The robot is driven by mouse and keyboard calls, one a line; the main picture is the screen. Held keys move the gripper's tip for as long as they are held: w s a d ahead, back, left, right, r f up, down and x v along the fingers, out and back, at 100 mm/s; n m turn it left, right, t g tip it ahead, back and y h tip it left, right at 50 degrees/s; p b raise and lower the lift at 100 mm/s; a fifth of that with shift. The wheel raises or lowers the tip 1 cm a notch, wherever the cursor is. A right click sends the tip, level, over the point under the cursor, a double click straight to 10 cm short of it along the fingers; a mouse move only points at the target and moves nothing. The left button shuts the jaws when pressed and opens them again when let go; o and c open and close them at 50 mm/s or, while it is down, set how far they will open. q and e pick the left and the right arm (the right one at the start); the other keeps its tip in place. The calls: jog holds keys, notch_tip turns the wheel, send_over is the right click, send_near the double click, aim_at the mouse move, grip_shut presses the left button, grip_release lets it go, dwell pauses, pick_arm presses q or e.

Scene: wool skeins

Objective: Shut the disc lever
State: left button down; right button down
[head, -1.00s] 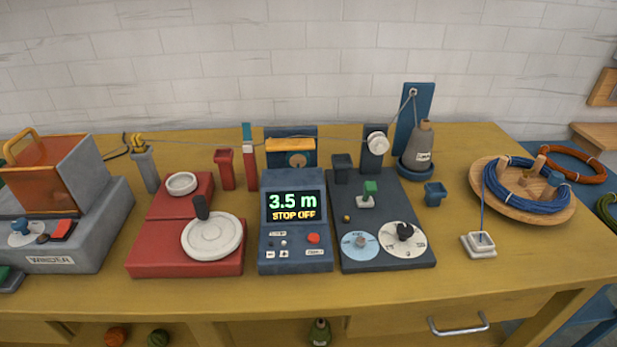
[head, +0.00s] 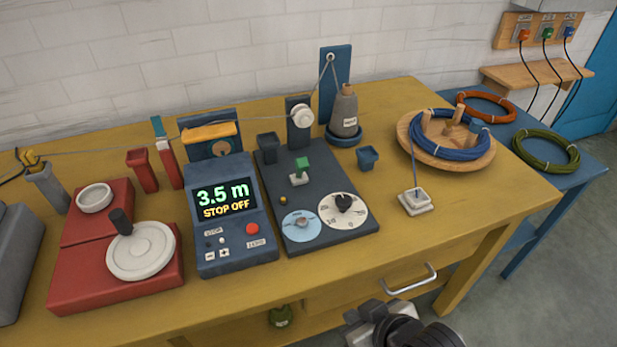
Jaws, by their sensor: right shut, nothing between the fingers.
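Which part is the disc lever is not labelled. A small green-knobbed lever (head: 302,164) stands on a white base on the dark slate panel (head: 262,180). Behind it, a white disc (head: 302,116) sits on a dark post, with the grey line running to it. The right gripper (head: 372,313) is at the bottom edge, in front of the table and well below the panel. It is shut and empty, partly cut off by the frame. The left gripper is out of view.
A display console (head: 228,240) reads 3.5 m, STOP OFF. A red base with a white crank wheel (head: 140,251) stands left. A weight cone (head: 344,112), a blue cup (head: 367,158) and a wooden tray (head: 410,125) with blue coil stand right.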

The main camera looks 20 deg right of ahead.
aim_at(300, 169)
notch_tip(300, 169, up, 5)
jog(key=d+n+g+h, duration=0.2)
jog(key=d+n, duration=0.1)
jog(key=n, duration=0.2)
jog(key=w+a+r+n+t, duration=0.1)
jog(key=w+r+n+t, duration=0.2)
jog(key=n, duration=1.1)
jog(key=w+a+r+n+t, duration=0.2)
jog(key=w+r+n+t, duration=0.2)
jog(key=w+n, duration=0.5)
jog(key=n+t, duration=0.1)
jog(key=n, duration=0.5)
jog(key=shift+w, duration=0.15)
jog(key=x, duration=1)
jog(key=shift+a+r+b, duration=0.1)
jog(key=shift+a+b, duration=0.1)
jog(key=shift+b, duration=0.1)
jog(key=shift+w+r, duration=0.25)
jog(key=shift+w, duration=0.35)
jog(key=shift+w+r, duration=0.3)
jog(key=shift+w, duration=0.3)
jog(key=shift+w+r+p, duration=0.25)
jog(key=shift+w+p, duration=0.05)
jog(key=shift+w, duration=0.35)
